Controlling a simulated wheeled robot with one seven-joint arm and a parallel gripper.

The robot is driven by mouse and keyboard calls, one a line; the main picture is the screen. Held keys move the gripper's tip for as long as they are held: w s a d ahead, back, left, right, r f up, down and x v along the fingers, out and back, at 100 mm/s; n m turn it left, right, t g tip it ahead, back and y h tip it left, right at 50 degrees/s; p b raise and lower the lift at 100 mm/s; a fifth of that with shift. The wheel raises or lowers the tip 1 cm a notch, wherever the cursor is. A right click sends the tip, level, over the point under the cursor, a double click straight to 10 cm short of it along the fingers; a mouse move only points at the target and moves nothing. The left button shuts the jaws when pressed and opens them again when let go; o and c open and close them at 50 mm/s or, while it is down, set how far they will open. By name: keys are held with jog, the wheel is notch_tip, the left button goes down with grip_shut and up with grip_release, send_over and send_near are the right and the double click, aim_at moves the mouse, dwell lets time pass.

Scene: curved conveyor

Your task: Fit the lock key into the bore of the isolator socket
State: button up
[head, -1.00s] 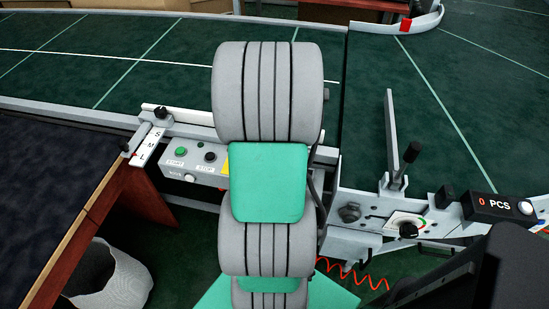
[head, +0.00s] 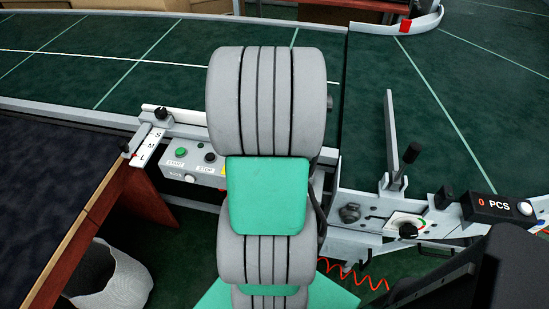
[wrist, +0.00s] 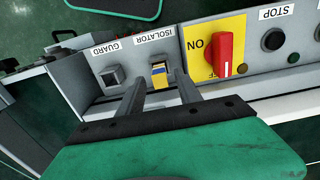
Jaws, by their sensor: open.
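In the wrist view, my gripper (wrist: 157,76) is open, its two dark fingers reaching toward a grey control panel. A small yellow and blue piece (wrist: 158,72) sits under the ISOLATOR label and shows between the fingertips. I cannot tell whether the fingers touch it, or whether it is the lock key or part of the isolator socket. No bore is clearly visible. A square grey fitting (wrist: 111,77) sits under the GUARD label, left of the fingers. In the head view my arm hides the gripper and this part of the panel.
A red rotary knob (wrist: 225,52) on a yellow ON plate stands right of the fingers, with a dark STOP button (wrist: 273,39) beyond. In the head view, the green conveyor belt (head: 130,60) lies behind, a dark table (head: 50,170) left, and a PCS counter (head: 497,206) right.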

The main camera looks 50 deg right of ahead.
notch_tip(320, 180, up, 9)
jog(key=w+a+n+t, duration=0.1)
jog(key=w+a+n, duration=0.3)
jog(key=a, duration=0.5)
jog(key=w+a+n, duration=0.3)
jog(key=w+a, duration=0.1)
jog(key=a, duration=0.5)
jog(key=s+a+f+n+t, duration=0.1)
jog(key=a+n, duration=0.5)
jog(key=a, duration=0.8)
jog(key=shift+s+f+n, duration=0.3)
jog(key=shift+s+f, duration=0.2)
jog(key=shift+s, duration=0.25)
jog(key=shift+r, duration=0.1)
